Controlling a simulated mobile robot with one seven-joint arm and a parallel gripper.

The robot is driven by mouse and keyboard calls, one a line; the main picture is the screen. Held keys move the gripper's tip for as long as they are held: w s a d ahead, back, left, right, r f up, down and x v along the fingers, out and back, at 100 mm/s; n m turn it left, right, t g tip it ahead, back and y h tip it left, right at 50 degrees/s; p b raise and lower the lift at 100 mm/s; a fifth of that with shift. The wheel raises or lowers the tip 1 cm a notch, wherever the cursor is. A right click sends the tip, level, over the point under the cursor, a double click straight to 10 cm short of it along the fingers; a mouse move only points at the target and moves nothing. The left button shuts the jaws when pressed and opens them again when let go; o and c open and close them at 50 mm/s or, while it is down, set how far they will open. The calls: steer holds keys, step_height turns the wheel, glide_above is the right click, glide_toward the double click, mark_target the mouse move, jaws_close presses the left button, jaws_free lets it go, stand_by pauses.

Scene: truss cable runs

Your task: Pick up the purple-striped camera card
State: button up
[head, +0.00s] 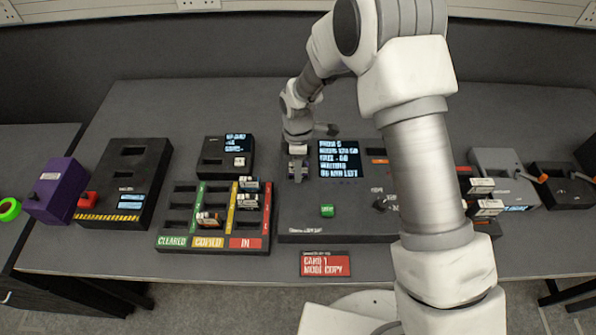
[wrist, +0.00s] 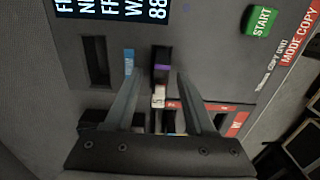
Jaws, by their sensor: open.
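A dark card with a purple stripe (wrist: 162,67) stands in a slot of the copy unit in the wrist view, with a small white piece at its near end. My gripper (wrist: 156,76) is open, with one finger on each side of the card. A gap shows between the card and each finger, and I cannot tell how deep the fingertips reach. In the head view my gripper (head: 298,172) points down at the left part of the copy unit (head: 350,225), and it mostly hides the card there.
A sorting tray (head: 170,242) with several cards stands left of the copy unit. Grey and black devices (head: 505,160) stand at the right. A red sign (head: 325,263) lies in front.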

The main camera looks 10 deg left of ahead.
steer(key=shift+f, duration=0.3)
jaws_close()
steer(key=shift+r, duration=0.1)
